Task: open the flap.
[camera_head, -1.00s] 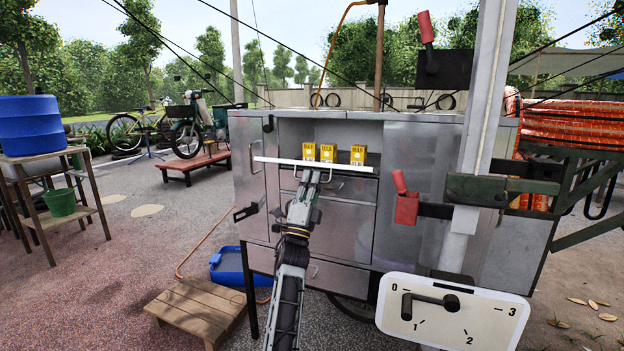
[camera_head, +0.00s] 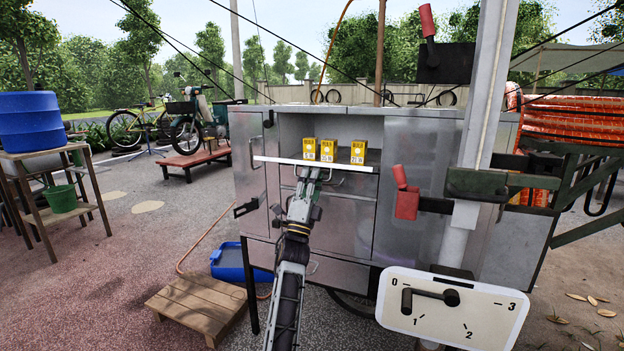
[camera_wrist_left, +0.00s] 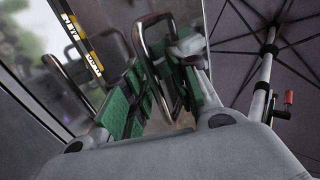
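The flap (camera_head: 316,164) shows in the head view as a thin white edge across the front of the metal cart, below an open compartment. It is seen nearly edge-on and sticks out from the cart. My left gripper (camera_head: 310,174) is at the flap's underside, at its middle. In the left wrist view, a bent metal handle (camera_wrist_left: 143,42) runs between the green-padded fingers of my left gripper (camera_wrist_left: 165,90), which are closed in on it from both sides. The exact contact is partly hidden. My right gripper is not in view.
Several yellow boxes (camera_head: 327,150) stand behind the flap edge. A red-handled lever (camera_head: 405,195) and a white dial plate (camera_head: 452,309) are at right. A wooden step (camera_head: 198,305) and a blue tub (camera_head: 236,263) lie on the ground at left.

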